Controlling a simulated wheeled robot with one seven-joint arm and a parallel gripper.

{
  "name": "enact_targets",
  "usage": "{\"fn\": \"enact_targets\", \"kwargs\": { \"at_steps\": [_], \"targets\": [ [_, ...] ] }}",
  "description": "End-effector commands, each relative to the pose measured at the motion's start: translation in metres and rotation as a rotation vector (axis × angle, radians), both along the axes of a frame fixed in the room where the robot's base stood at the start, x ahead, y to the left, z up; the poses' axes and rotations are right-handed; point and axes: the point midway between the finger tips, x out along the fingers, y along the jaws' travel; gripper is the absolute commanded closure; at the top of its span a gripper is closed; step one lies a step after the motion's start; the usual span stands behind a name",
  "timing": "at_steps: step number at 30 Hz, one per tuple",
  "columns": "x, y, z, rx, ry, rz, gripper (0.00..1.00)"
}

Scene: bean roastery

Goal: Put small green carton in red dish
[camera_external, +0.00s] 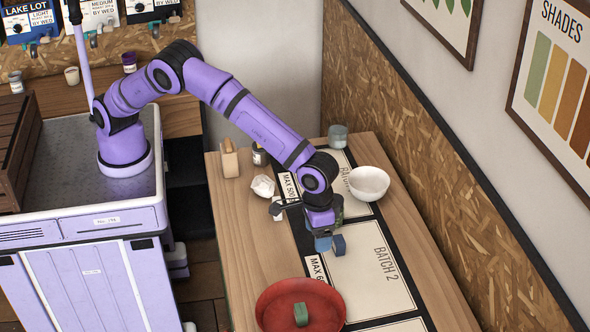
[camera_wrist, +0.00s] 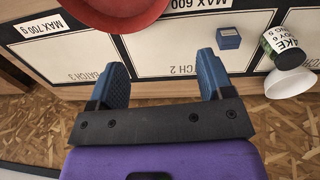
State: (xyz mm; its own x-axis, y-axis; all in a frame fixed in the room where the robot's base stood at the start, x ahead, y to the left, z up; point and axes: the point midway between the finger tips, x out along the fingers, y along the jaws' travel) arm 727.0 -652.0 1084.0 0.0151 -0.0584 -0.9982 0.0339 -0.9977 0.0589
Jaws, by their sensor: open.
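The small green carton (camera_external: 300,315) stands inside the red dish (camera_external: 268,300) near the front edge of the table in the external view. Part of the dish's rim also shows at the top of the wrist view (camera_wrist: 110,15); the carton is out of that frame. My gripper (camera_external: 330,243) hangs above the BATCH 2 panel, farther back than the dish and apart from it. In the wrist view its two blue fingers (camera_wrist: 160,70) are spread wide, with nothing between them.
A small blue box (camera_wrist: 228,39) lies on the BATCH 2 panel. A labelled can (camera_wrist: 283,48) and a white bowl (camera_external: 368,184) are behind my gripper. A glass (camera_external: 337,136) and crumpled white item (camera_external: 263,186) stand farther back. The chipboard wall (camera_external: 430,170) borders the right side.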

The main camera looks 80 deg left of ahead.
Motion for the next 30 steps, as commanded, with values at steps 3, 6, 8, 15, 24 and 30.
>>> {"fn": "enact_targets", "kwargs": {
  "at_steps": [3,6,8,15,24,30],
  "targets": [
    [0.020,0.051,0.048,-0.030,-0.013,0.018,0.26],
    [0.030,0.092,0.082,-0.049,-0.025,0.026,0.26],
    [0.034,0.117,0.101,-0.060,-0.032,0.029,0.26],
    [0.031,0.217,0.170,-0.097,-0.074,0.036,0.26],
    [-0.006,0.336,0.234,-0.122,-0.146,0.033,0.26],
    [-0.048,0.406,0.261,-0.124,-0.199,0.026,0.26]
  ]
}}
